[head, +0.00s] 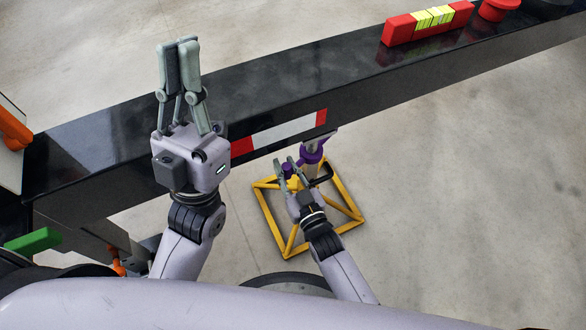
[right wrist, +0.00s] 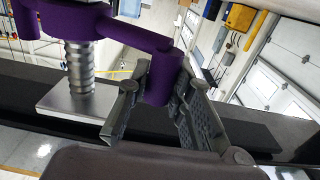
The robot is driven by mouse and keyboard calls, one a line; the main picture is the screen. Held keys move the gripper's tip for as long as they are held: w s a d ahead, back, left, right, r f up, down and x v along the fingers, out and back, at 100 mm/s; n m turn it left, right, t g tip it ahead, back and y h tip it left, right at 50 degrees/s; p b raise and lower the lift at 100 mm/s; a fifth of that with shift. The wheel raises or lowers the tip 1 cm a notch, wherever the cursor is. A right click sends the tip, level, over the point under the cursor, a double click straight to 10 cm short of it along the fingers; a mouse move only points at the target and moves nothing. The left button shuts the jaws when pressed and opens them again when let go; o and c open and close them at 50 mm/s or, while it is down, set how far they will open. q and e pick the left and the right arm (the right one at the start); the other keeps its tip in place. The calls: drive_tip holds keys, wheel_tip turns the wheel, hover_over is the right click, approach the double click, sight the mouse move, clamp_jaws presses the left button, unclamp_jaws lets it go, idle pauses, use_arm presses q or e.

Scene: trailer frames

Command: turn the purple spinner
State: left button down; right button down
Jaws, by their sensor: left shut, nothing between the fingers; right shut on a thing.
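The purple spinner (head: 313,153) sits on a metal screw post below the side of the black beam, above a yellow frame. In the right wrist view the spinner's purple arm (right wrist: 115,25) crosses a threaded metal screw (right wrist: 80,68) and ends in a downward purple handle (right wrist: 163,78). My right gripper (head: 288,168) has its fingers on both sides of this handle and is shut on it; the gripper also shows in the right wrist view (right wrist: 160,95). My left gripper (head: 180,45) is shut and empty, pointing up in front of the beam.
The long black beam (head: 110,140) with a red-white strip crosses the head view. The yellow frame (head: 264,210) stands on the concrete floor. A red block with yellow parts (head: 400,30) lies on the beam. Orange (head: 14,130) and green (head: 33,240) parts are at left. Floor at right is clear.

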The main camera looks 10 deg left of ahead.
drive_tip(key=shift+w+a, duration=0.3)
drive_tip(key=shift+a, duration=0.15)
drive_tip(key=shift+r, duration=0.1)
drive_tip(key=c, duration=1.4)
unclamp_jaws()
drive_tip(key=v, duration=1.2)
